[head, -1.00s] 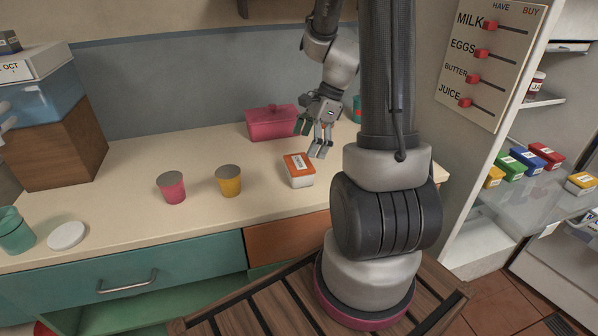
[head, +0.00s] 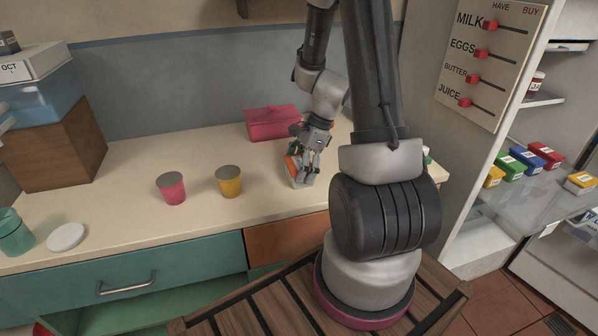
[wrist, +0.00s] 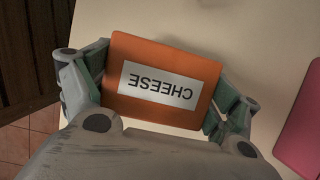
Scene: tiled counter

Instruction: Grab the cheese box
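The cheese box has an orange lid with a white label reading CHEESE, upside down in the wrist view (wrist: 165,75). In the head view the box (head: 291,164) is on the counter, partly hidden behind my gripper (head: 304,172). My gripper is over the box with one finger on each side of it. In the wrist view the green finger pads of my gripper (wrist: 158,92) lie right beside the box's left and right edges. I cannot tell whether they press on it.
A pink container (head: 272,124) stands behind the box near the wall. A yellow cup (head: 229,182) and a pink cup (head: 171,189) stand to the left. A white lid (head: 66,237) lies farther left. The counter (head: 120,215) between these is clear.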

